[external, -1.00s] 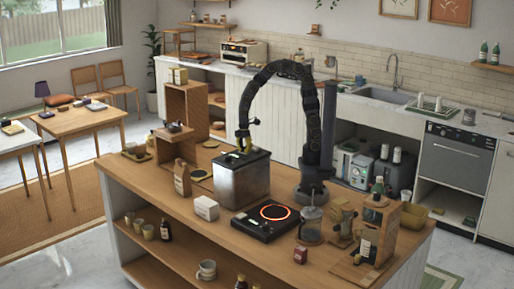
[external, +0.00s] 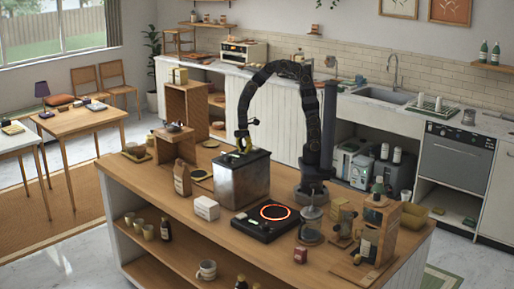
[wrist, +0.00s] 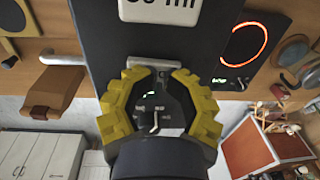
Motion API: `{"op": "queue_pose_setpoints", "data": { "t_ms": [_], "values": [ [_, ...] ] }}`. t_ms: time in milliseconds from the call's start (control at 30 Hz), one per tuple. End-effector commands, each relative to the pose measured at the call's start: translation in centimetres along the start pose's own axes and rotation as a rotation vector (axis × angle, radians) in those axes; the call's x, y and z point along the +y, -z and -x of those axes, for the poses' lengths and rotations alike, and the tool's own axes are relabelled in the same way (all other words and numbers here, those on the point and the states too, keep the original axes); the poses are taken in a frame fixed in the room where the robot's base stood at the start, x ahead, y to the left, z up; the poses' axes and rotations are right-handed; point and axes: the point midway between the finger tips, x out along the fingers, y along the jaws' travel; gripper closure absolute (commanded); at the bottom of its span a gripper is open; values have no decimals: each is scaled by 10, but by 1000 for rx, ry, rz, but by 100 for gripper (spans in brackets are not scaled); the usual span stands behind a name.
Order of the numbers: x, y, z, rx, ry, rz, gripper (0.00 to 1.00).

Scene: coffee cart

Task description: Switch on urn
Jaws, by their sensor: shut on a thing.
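The urn (external: 240,182) appears to be the boxy metal unit with a dark top on the wooden island, left of the hot plate. My gripper (external: 243,147) is over its top rear edge, pointing down. In the wrist view the yellow-padded fingers of my gripper (wrist: 157,95) are around a small dark switch part (wrist: 150,112) with a pale lever and a small greenish light. The pads hide its sides. A dark panel of the urn (wrist: 105,45) with a partly cut-off white label fills the view behind. The switch is hidden in the external view.
The hot plate (external: 262,232) has a glowing orange ring, also seen in the wrist view. A glass jar (external: 310,226) and a wooden stand (external: 378,230) are at the right.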

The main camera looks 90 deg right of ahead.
Motion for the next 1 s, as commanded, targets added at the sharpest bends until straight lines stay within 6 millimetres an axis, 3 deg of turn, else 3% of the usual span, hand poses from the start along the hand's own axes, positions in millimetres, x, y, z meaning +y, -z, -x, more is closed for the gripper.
{"op": "queue_pose_setpoints", "data": {
  "t_ms": [33,333,533,667,1000],
  "values": [
    [5,-5,-7,-20,-2,1,100],
    [15,-3,-6,-10,-27,-1,100],
    [15,-1,6,-3,-28,-3,100],
    [8,0,28,1,-11,-7,100],
    [6,1,108,5,0,-9,100]
  ]
}}
